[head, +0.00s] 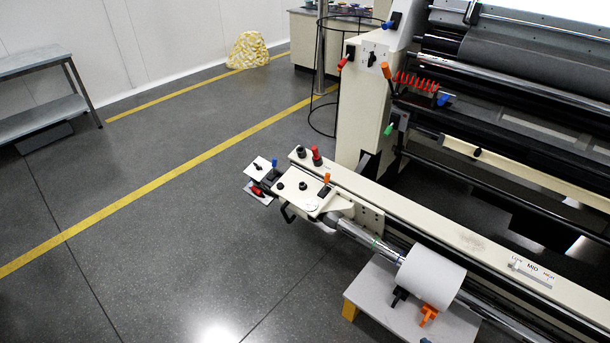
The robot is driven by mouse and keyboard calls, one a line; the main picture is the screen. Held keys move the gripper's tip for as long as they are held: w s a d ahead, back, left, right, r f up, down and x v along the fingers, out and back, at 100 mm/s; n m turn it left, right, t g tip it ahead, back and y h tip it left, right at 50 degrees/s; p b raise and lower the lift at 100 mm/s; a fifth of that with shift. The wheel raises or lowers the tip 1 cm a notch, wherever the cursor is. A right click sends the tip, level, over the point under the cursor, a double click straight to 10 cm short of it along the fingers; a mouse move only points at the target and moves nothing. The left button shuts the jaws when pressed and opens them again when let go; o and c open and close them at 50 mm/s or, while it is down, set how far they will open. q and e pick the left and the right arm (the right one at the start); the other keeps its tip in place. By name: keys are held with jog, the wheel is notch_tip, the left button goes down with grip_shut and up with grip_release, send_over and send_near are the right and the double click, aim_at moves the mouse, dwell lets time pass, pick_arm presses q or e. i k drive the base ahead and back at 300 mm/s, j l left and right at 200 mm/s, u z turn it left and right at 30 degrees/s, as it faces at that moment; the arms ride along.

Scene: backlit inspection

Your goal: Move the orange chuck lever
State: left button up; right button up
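A small orange lever (325,186) stands upright on the cream end plate (308,195) of the machine's front rail, beside the chuck (333,219) that holds the end of a metal shaft (360,238). Two other orange parts show: an orange-tipped handle (386,71) on the upright cabinet, and an orange bracket (428,315) under the white roll. Which one is the chuck lever is not labelled, but the one on the end plate is nearest the chuck. Neither of my grippers is in view.
A white roll (431,277) sits on the shaft above a low pale table (375,286). Red and black knobs (316,157) stand near the lever. A wire stand (312,75) is behind. Open grey floor (150,260) lies left, with a bench (40,62) at far left.

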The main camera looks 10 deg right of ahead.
aim_at(327, 175)
jog(key=i+j+u, duration=0.45)
jog(key=i+u, duration=0.25)
jog(key=i, duration=0.15)
jog(key=i+u, duration=0.35)
jog(key=i, duration=2.2)
jog(key=i+z, duration=0.35)
jog(key=i, duration=0.2)
jog(key=i+j+z, duration=0.2)
jog(key=i+z, duration=0.15)
jog(key=i, duration=0.2)
jog(key=i+z, duration=0.45)
jog(key=i+j+z, duration=0.15)
jog(key=i+z, duration=0.55)
jog(key=z, duration=0.15)
jog(key=i+j+z, duration=0.15)
jog(key=z, duration=0.25)
jog(key=i+j+z, duration=0.2)
jog(key=z, duration=0.15)
jog(key=i+z, duration=0.2)
jog(key=z, duration=0.25)
jog(key=i+j+z, duration=0.15)
jog(key=z, duration=0.3)
jog(key=i+j+z, duration=0.15)
jog(key=z, duration=0.35)
jog(key=i+j+z, duration=0.1)
jog(key=j+z, duration=0.15)
jog(key=z, duration=0.2)
jog(key=j+z, duration=0.25)
jog(key=z, duration=0.2)
jog(key=i+j, duration=0.05)
